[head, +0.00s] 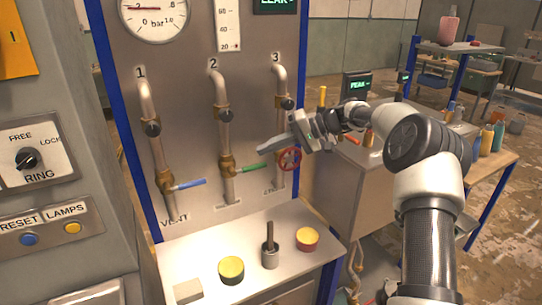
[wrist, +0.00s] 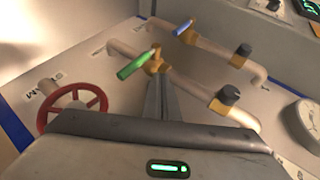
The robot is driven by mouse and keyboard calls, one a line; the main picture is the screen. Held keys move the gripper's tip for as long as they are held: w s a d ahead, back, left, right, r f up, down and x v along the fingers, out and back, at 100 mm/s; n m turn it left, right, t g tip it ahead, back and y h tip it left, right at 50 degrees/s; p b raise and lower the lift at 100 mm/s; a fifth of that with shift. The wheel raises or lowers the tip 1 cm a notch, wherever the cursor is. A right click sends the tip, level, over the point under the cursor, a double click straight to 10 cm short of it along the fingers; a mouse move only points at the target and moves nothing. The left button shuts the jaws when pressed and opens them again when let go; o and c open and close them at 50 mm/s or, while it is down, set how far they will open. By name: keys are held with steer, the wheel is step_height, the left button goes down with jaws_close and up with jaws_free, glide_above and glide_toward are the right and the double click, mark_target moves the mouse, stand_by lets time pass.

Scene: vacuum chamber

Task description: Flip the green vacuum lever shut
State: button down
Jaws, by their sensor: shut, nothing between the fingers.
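The green lever (head: 251,169) sticks out to the right from the brass valve (head: 227,165) low on pipe 2, roughly crosswise to the upright pipe. My gripper (head: 261,150) is shut and empty, its fingertips just above the green lever in the head view. In the wrist view the green lever (wrist: 136,65) lies by the tips of my closed fingers (wrist: 158,84), next to its brass valve (wrist: 154,60). I cannot tell whether the fingertips touch the lever.
A red handwheel (head: 289,159) sits on pipe 3, close below my gripper. A blue lever (head: 190,184) is on pipe 1.

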steer(key=w+f+v, duration=0.1)
steer(key=v, duration=0.8)
steer(key=shift+s+d+b, duration=0.3)
steer(key=shift+s+d, duration=0.1)
steer(key=shift+d, duration=0.1)
steer(key=shift+r, duration=0.2)
steer(key=s+a+r+h, duration=0.2)
steer(key=s+a+h, duration=0.2)
steer(key=s, duration=0.4)
steer(key=s+a+r+h, duration=0.3)
steer(key=s+a+h, duration=0.1)
steer(key=s, duration=0.5)
steer(key=s+d+f+t+h, duration=0.1)
steer(key=s+d, duration=0.2)
steer(key=s, duration=0.5)
steer(key=s+d+f+t+h, duration=0.1)
steer(key=s+d+h, duration=0.1)
steer(key=s, duration=0.6)
steer(key=s+d+f+m+t+h, duration=0.1)
steer(key=s+d, duration=0.2)
steer(key=s, duration=0.5)
steer(key=shift+d+f+t, duration=0.3)
steer(key=shift+t, duration=0.1)
